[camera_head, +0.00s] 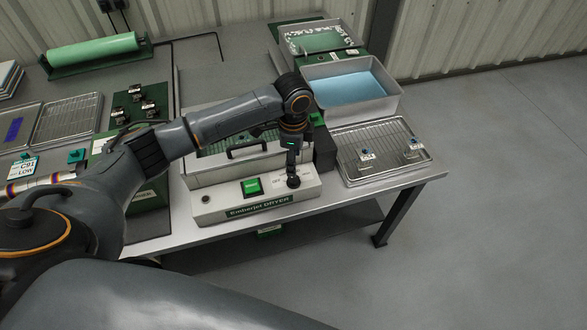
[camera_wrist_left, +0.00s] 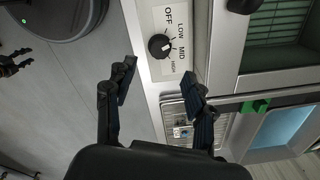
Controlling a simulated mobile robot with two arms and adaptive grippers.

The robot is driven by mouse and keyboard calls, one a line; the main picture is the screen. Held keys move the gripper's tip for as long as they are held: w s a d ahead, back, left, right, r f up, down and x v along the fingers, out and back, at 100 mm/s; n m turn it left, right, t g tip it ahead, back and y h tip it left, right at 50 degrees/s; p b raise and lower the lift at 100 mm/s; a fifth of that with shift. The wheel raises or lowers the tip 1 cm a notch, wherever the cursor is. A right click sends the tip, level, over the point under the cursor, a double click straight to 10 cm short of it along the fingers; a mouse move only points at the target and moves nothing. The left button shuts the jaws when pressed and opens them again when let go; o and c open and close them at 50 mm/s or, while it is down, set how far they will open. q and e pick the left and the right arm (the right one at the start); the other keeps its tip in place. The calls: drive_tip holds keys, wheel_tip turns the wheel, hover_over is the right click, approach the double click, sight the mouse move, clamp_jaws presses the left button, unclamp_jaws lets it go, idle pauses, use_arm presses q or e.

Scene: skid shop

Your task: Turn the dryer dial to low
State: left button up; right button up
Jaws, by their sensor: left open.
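The dryer (camera_head: 255,205) has a white front panel with a green switch (camera_head: 251,187) and a label reading "Emberjet DRYER". Its black dial (camera_wrist_left: 159,46) shows in the left wrist view beside the words OFF, LOW, MID and HIGH. A pale mark on the dial faces the label side; I cannot tell exactly which word it points at. My left gripper (camera_wrist_left: 158,82) is open, with the dial just beyond and between its fingertips, apparently untouched. In the head view the gripper (camera_head: 293,168) hangs over the dial end of the panel and partly hides the lettering.
A wire tray (camera_head: 350,170) with small metal parts sits right of the dryer, near the table's edge. A basin of blue liquid (camera_head: 350,88) stands behind it. A dark gripper-like part (camera_wrist_left: 10,65), possibly my right gripper, shows at the wrist view's left edge. Floor to the right is clear.

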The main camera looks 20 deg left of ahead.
use_arm(q)
wheel_tip(320, 180, up, 4)
drive_tip(key=shift+f, duration=0.1)
idle(0.5)
